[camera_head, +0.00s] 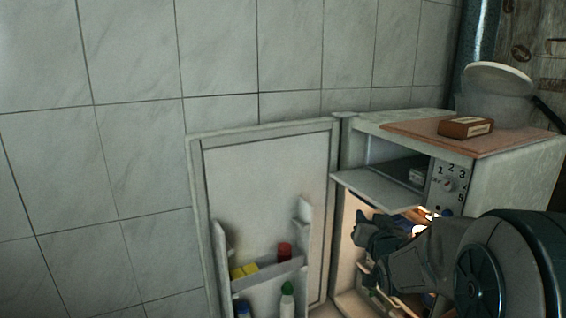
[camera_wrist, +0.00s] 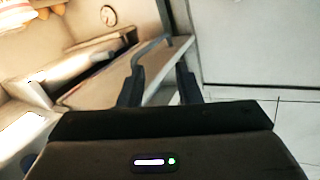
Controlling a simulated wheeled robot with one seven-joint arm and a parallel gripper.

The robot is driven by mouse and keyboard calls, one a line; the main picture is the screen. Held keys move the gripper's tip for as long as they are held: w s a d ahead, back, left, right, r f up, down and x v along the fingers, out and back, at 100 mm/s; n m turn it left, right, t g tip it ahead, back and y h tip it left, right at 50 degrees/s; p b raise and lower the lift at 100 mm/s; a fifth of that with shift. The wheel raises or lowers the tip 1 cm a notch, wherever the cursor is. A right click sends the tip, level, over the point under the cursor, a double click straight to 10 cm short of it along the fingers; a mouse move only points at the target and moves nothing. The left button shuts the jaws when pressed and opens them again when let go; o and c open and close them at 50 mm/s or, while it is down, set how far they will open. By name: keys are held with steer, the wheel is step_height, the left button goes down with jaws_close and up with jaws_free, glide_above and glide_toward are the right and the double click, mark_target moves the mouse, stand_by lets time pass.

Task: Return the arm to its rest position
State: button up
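My arm reaches in from the lower right of the head view, and my gripper (camera_head: 368,240) is inside the open lower compartment of a small white fridge (camera_head: 515,185). In the wrist view, the two dark fingers of my gripper (camera_wrist: 159,82) stand apart, with a visible gap between them. A pale shelf edge and a curved grey bar (camera_wrist: 150,48) show beyond and between the fingertips. I cannot tell whether the fingers touch them. Nothing is clearly held. My forearm hides much of the fridge's lower interior.
The fridge door (camera_head: 265,185) stands open left of my gripper, with bottles and yellow items in its rack. The freezer flap (camera_head: 380,188) juts out just above my gripper. A brown box (camera_head: 466,127) and a pale pot (camera_head: 495,95) stand on top.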

steer(key=s+a+r+n+g+p, duration=0.1)
steer(key=s+a+r+g+p, duration=0.1)
steer(key=s+r+g+p, duration=0.2)
steer(key=s+a+r+g+p, duration=0.2)
steer(key=s+r+g+p, duration=0.3)
steer(key=s+p, duration=0.5)
steer(key=s+a+r+n+g+p, duration=0.1)
steer(key=s+r+g+p, duration=0.3)
steer(key=s, duration=1.2)
steer(key=a+g+p, duration=0.1)
steer(key=p, duration=0.2)
steer(key=shift+a+r+n, duration=0.2)
steer(key=shift+r+n, duration=0.05)
steer(key=shift+n, duration=0.05)
steer(key=shift+s, duration=0.15)
